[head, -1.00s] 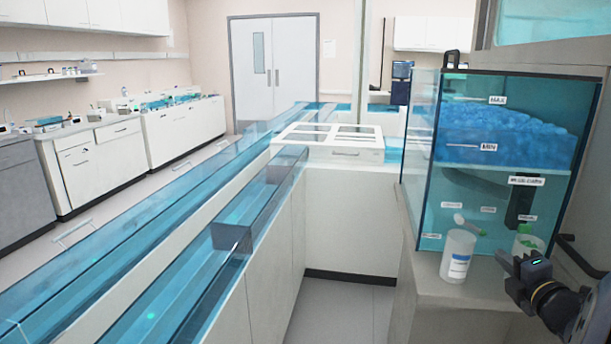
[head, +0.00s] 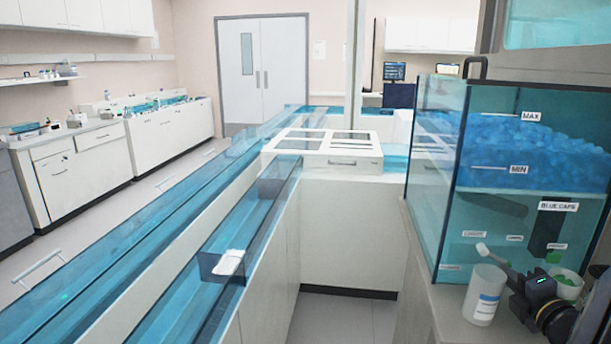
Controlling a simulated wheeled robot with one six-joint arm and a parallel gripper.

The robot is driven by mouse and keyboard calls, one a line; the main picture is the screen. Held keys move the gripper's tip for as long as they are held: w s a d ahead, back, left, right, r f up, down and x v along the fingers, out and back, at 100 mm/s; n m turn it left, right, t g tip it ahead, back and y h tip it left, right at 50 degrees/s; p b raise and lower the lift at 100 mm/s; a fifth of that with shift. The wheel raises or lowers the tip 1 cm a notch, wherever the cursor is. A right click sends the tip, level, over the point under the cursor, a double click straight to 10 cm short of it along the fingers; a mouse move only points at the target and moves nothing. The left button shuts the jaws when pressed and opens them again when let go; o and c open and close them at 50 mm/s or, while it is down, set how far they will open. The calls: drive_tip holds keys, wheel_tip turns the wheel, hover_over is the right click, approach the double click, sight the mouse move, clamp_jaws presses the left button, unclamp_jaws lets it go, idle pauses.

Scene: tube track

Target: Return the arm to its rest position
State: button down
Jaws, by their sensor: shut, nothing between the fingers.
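My gripper (head: 515,275) is at the lower right in the head view, shut and empty. It is dark, with a small green light, and sits low in front of the blue tank. My arm runs off to the right behind it. A white cup with a blue label (head: 484,297) stands upright just left of my gripper. A small light-coloured stick with a rounded end (head: 487,254) shows above the cup; I cannot tell what holds it.
The clear tank of blue caps (head: 545,150) stands on the counter at the right. A green-topped container (head: 567,285) is partly hidden behind my gripper. Long blue track channels (head: 110,245) run along the left. A white item (head: 230,262) lies on the nearer channel. Floor shows in the middle.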

drive_tip(key=shift+a+f+p, duration=0.35)
drive_tip(key=shift+a+p, duration=0.15)
drive_tip(key=shift+p, duration=0.2)
drive_tip(key=m+p, duration=0.2)
drive_tip(key=a+p, duration=0.1)
drive_tip(key=shift+w+f+m+t, duration=0.25)
drive_tip(key=shift+f+m+t, duration=0.1)
drive_tip(key=shift+m+t, duration=0.05)
drive_tip(key=s, duration=0.4)
drive_tip(key=shift+f+b, duration=0.2)
drive_tip(key=shift+b, duration=0.2)
drive_tip(key=shift+s, duration=0.15)
drive_tip(key=shift+r, duration=0.1)
